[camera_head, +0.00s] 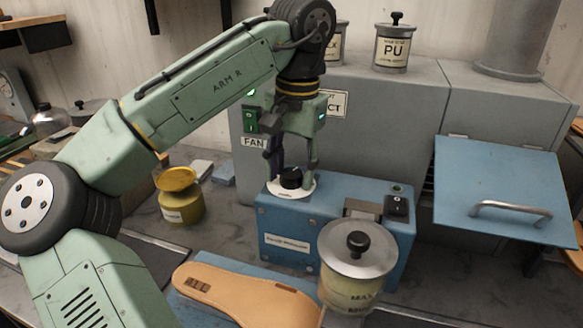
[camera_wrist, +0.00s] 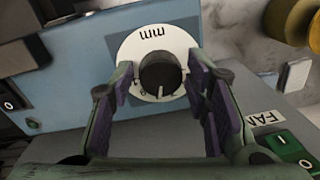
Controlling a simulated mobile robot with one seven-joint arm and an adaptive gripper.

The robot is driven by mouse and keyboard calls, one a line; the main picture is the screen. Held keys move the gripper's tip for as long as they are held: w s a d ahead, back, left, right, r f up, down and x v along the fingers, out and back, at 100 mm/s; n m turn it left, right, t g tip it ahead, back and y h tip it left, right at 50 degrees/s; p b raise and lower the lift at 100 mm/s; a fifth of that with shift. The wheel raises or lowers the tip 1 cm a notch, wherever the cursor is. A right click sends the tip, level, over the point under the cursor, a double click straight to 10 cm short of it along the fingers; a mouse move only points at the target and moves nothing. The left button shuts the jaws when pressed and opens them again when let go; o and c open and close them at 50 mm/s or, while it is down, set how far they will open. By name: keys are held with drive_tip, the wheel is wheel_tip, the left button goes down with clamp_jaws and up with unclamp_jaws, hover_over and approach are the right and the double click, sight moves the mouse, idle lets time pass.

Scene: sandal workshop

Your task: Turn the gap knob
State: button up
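The gap knob (camera_head: 291,179) is a black round knob on a white dial plate, on top of a blue machine (camera_head: 330,200). In the wrist view the knob (camera_wrist: 160,73) has a white pointer mark, and its white dial (camera_wrist: 130,55) reads "mm". My gripper (camera_head: 291,168) points down over the knob. In the wrist view my gripper's fingers (camera_wrist: 160,85), with purple pads, are apart on either side of the knob. Clear space shows between each pad and the knob, so it is open; contact is not visible.
A grey cabinet (camera_head: 400,110) with a FAN switch (camera_head: 256,118) stands right behind. A lidded pot (camera_head: 357,262) stands in front of the machine, near a tan sole (camera_head: 240,292). A yellow jar (camera_head: 180,197) is at left, and a blue flap with handle (camera_head: 505,185) juts out at right.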

sight(294, 175)
drive_tip(key=shift+o, duration=0.9)
drive_tip(key=shift+r, duration=0.1)
drive_tip(key=r, duration=0.7)
drive_tip(key=shift+s+d+r, duration=0.1)
drive_tip(key=shift+d+r, duration=0.1)
drive_tip(key=shift+f, duration=0.1)
